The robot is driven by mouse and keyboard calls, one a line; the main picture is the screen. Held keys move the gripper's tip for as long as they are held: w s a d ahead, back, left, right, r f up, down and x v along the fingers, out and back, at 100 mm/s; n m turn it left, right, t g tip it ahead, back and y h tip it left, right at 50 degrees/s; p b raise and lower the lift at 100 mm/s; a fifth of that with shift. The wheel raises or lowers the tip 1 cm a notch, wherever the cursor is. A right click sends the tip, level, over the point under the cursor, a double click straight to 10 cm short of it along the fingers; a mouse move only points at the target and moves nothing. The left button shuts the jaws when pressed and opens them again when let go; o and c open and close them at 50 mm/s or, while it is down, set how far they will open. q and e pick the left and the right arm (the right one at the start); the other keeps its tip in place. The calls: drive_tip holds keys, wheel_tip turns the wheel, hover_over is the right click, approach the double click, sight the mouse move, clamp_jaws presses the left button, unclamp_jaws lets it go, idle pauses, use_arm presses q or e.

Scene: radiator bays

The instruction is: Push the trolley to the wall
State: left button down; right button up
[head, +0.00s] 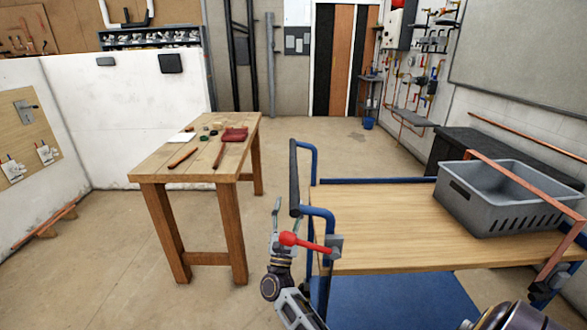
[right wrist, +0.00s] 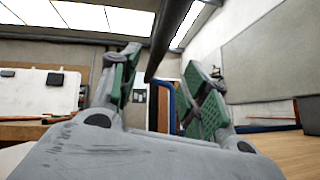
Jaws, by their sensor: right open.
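The trolley has a wooden top (head: 400,205), a blue tube frame, a blue lower shelf (head: 400,300) and a black handle bar (head: 294,178) at its left end. A red lever (head: 305,243) sits by the handle end. My right gripper (head: 278,228) is at the near end of the handle, partly hidden by the lever. In the right wrist view the right gripper (right wrist: 165,88) has its green-padded fingers apart. The handle bar (right wrist: 172,35) runs through the gap between them in the picture; contact cannot be told. My left gripper is out of view.
A dark bench (head: 480,155) lines the right wall. Clear floor (head: 335,145) lies behind the trolley, toward the striped panels (head: 343,60).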

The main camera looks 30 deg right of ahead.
sight(294, 168)
drive_tip(key=p+x, duration=0.1)
drive_tip(key=x, duration=0.9)
drive_tip(key=shift+w+d+r, duration=0.1)
drive_tip(key=shift+d+r, duration=0.05)
drive_tip(key=shift+r, duration=0.1)
drive_tip(key=shift+w+d+r, duration=0.15)
drive_tip(key=shift+w+r, duration=0.1)
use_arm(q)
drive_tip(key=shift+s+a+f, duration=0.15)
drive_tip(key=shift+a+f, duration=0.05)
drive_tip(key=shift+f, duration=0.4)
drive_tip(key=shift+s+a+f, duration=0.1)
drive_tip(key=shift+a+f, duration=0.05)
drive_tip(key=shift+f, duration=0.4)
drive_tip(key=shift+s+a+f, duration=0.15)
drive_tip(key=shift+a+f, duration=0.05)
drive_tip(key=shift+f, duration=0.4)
use_arm(e)
drive_tip(key=shift+w+d+r, duration=0.4)
drive_tip(key=shift+r, duration=0.1)
drive_tip(key=shift+c, duration=0.2)
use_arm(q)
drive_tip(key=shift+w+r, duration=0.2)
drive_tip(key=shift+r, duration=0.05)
use_arm(e)
clamp_jaws()
